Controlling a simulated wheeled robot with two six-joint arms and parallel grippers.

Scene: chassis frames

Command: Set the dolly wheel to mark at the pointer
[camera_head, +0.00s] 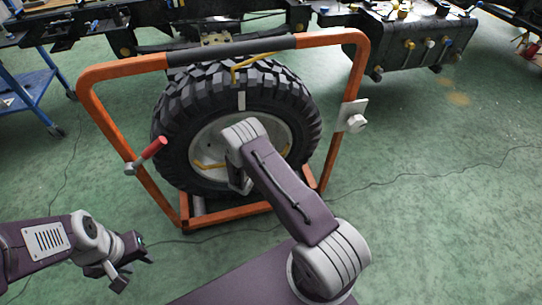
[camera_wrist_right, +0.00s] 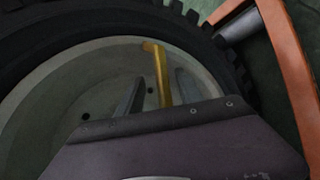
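A large black tyre (camera_head: 175,120) with a pale grey rim (camera_head: 205,145) stands upright in an orange dolly frame (camera_head: 115,125). A white mark (camera_head: 241,100) lies on the tyre's upper sidewall, just below a bent yellow pointer (camera_head: 240,67) on the top bar. In the right wrist view, my right gripper (camera_wrist_right: 159,78) is open, a finger on either side of a yellow bar (camera_wrist_right: 161,72) at the rim; contact is unclear. My left gripper (camera_head: 135,268) is open and empty, low at left.
A red-handled lever (camera_head: 152,150) sits on the dolly's left post and a pale bracket (camera_head: 352,117) on its right post. A dark chassis (camera_head: 410,40) stands behind. A blue cart (camera_head: 30,88) is at left. Green floor at right is mostly clear, with a thin cable.

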